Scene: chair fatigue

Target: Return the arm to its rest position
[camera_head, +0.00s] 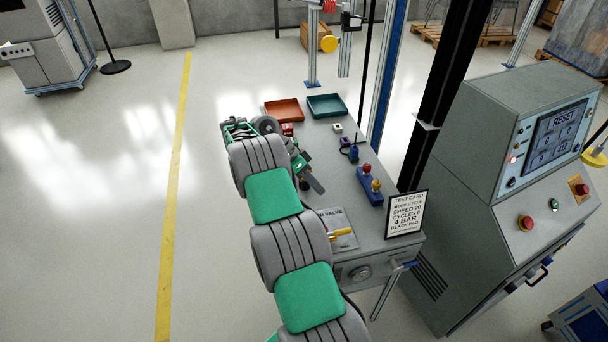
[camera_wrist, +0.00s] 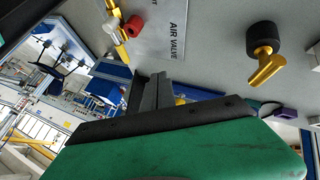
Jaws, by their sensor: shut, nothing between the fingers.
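My arm reaches up from the bottom of the head view over the left side of the grey bench (camera_head: 335,185), bent at its far end. Part of the bench is hidden behind my arm.
A red tray (camera_head: 284,110) and a green tray (camera_head: 327,105) lie at the bench's far end. The blue knob block (camera_head: 369,186) and a test card (camera_head: 406,214) stand at its right. A grey console (camera_head: 500,180) reading RESET is further right. Open floor lies left.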

